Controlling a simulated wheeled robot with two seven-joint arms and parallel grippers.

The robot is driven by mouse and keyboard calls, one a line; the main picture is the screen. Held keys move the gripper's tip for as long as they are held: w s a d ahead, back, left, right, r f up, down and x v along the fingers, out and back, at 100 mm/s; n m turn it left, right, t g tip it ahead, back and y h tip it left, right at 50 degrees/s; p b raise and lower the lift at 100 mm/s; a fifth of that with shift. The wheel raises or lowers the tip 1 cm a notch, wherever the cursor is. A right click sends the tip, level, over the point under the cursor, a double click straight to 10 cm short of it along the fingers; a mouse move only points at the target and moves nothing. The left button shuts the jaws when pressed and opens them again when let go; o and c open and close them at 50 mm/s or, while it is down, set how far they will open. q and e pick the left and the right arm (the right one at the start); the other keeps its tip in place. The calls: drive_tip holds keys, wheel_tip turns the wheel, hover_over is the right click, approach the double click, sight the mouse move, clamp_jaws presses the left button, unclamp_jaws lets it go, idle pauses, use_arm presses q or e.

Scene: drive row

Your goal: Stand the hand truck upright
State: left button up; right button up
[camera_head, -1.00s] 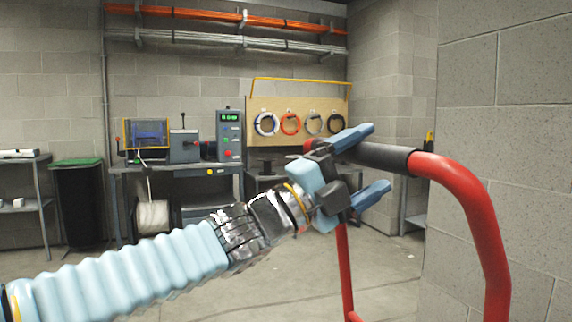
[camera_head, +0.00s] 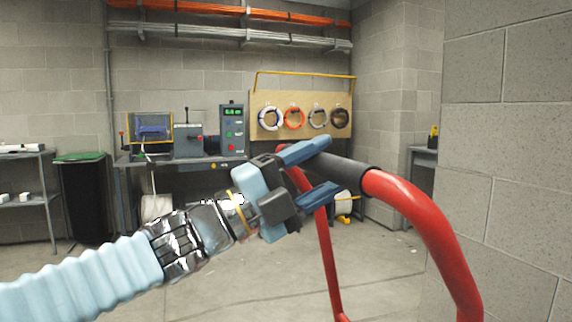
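The hand truck (camera_head: 425,220) shows as a red tubular frame at right of centre, with a black grip (camera_head: 345,171) across its top bar. One red upright runs down to the floor side of the picture, and the nearer tube bends down to the lower right. Its wheels and toe plate are out of view. My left gripper (camera_head: 321,168) has its two blue fingers above and below the black grip and appears shut on it. The fingers hide the grip's far end. My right gripper is not in view.
A block wall (camera_head: 510,130) stands close on the right. At the back are a workbench (camera_head: 180,161) with machines, a board (camera_head: 265,135) with hanging coils, and a black bin (camera_head: 82,200) with a green lid. Open concrete floor (camera_head: 250,265) lies between.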

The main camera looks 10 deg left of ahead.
use_arm(q)
drive_tip(key=shift+s+a+r+p, duration=0.15)
drive_tip(key=shift+s+a+p, duration=0.05)
drive_tip(key=shift+s+a, duration=0.65)
drive_tip(key=shift+s+a+r+p, duration=0.15)
drive_tip(key=shift+s+a, duration=0.45)
drive_tip(key=shift+a, duration=0.45)
